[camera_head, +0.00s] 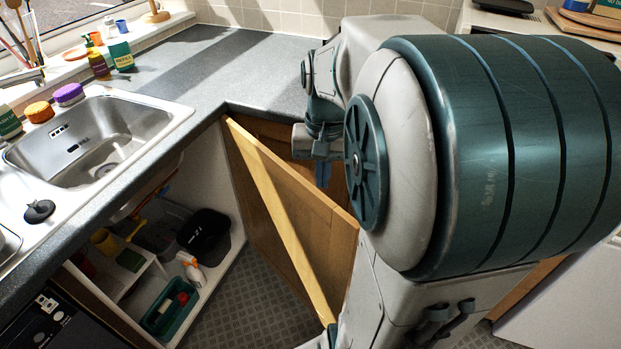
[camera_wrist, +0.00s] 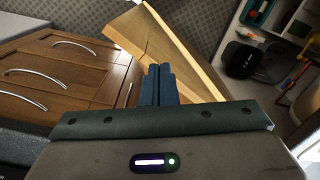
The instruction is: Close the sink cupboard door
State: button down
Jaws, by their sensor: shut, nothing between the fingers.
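The sink cupboard door (camera_head: 284,210) stands wide open, swung out from the corner below the worktop. Its pale edge faces me. The cupboard (camera_head: 215,160) is open under the sink (camera_head: 85,140), with several items inside. My gripper (camera_head: 323,180) is on the far side of the door, partly hidden behind its top edge and my arm. In the wrist view my gripper (camera_wrist: 160,70) is shut and empty, with its fingertips in front of or close to the door (camera_wrist: 168,45); I cannot tell whether they touch it.
A green tray (camera_head: 170,308), a spray bottle (camera_head: 190,268) and a black container (camera_head: 205,232) are in the cupboard. Wooden drawers (camera_wrist: 60,70) with curved metal handles stand beside the door. The tiled floor (camera_head: 250,305) in front of the cupboard is clear.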

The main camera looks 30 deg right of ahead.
jog(key=w+d+f+m+g+y+b, duration=0.3)
jog(key=d+f+m+b, duration=0.6)
jog(key=d+f, duration=1)
jog(key=s+a+f+n+t+b, duration=0.1)
jog(key=s+a+f+n+b, duration=0.1)
jog(key=s+a+f+b, duration=0.2)
jog(key=shift+s+a+f+y+b, duration=0.3)
jog(key=shift+a+f+b, duration=0.7)
jog(key=shift+a+f, duration=1)
jog(key=shift+w+d+f, duration=0.1)
jog(key=shift+d+f, duration=0.15)
